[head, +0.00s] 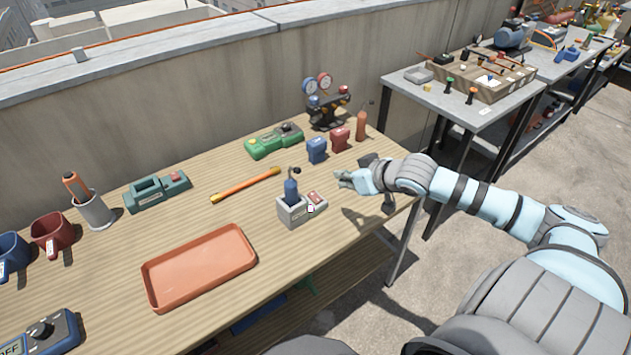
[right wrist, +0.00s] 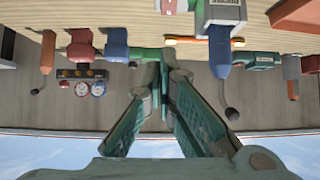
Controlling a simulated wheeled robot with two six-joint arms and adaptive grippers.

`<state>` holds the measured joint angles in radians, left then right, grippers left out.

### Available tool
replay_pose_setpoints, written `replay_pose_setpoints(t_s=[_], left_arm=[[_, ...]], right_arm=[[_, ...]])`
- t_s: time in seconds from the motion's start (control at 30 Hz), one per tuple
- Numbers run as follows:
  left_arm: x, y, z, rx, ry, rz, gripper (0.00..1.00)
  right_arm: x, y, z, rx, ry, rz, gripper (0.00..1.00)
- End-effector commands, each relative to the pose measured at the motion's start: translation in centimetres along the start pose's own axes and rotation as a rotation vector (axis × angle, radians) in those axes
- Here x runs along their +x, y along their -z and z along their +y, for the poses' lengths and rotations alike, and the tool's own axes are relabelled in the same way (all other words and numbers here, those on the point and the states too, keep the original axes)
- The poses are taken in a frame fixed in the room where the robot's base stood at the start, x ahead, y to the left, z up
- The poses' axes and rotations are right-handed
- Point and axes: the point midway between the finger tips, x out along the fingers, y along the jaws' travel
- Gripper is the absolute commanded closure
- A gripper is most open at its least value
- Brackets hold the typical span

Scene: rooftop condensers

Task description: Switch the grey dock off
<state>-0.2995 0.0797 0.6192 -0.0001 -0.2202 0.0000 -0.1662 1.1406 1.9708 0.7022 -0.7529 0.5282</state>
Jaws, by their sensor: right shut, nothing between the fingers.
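The grey dock (head: 292,212) stands on the wooden bench, with a blue tool (head: 291,188) upright in it. A low grey part with a red switch (head: 316,197) and a small white label adjoins its right side; I cannot tell the switch position. In the right wrist view, which is upside down, the dock (right wrist: 224,12) is at the top edge with the blue tool (right wrist: 218,48) beside it. My right gripper (head: 342,179) is to the right of the dock and behind it, apart from the switch. Its fingers (right wrist: 163,58) are shut and empty. My left gripper is out of view.
An orange tray (head: 203,301) lies left of the dock. Blue (head: 317,150) and red (head: 340,138) tools, a green unit (head: 273,141) and a gauge set (head: 325,108) stand farther back. A teal unit (head: 157,191) is left.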

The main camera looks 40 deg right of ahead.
Motion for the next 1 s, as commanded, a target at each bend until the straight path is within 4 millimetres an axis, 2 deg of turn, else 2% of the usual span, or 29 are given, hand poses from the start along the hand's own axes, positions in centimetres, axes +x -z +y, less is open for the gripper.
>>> replay_pose_setpoints(t_s=[0.1,0.27,0.37,0.47,0.8,1.0], left_arm=[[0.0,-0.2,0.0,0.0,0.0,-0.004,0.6],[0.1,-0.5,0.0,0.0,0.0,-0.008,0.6],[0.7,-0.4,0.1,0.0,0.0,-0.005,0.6],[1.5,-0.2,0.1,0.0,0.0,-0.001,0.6],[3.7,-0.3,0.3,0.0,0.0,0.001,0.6],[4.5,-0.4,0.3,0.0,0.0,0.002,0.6]], right_arm=[[0.6,0.6,-0.8,-0.002,0.016,0.006,1.0],[0.9,0.7,-0.8,-0.002,0.015,0.008,1.0],[1.8,0.6,-0.7,0.002,0.011,0.012,1.0],[3.4,0.5,-0.9,0.005,0.016,0.012,1.0],[10.8,0.5,-1.0,0.0,0.015,0.009,1.0],[12.9,-1.6,-0.9,-0.005,0.013,0.006,1.0]])
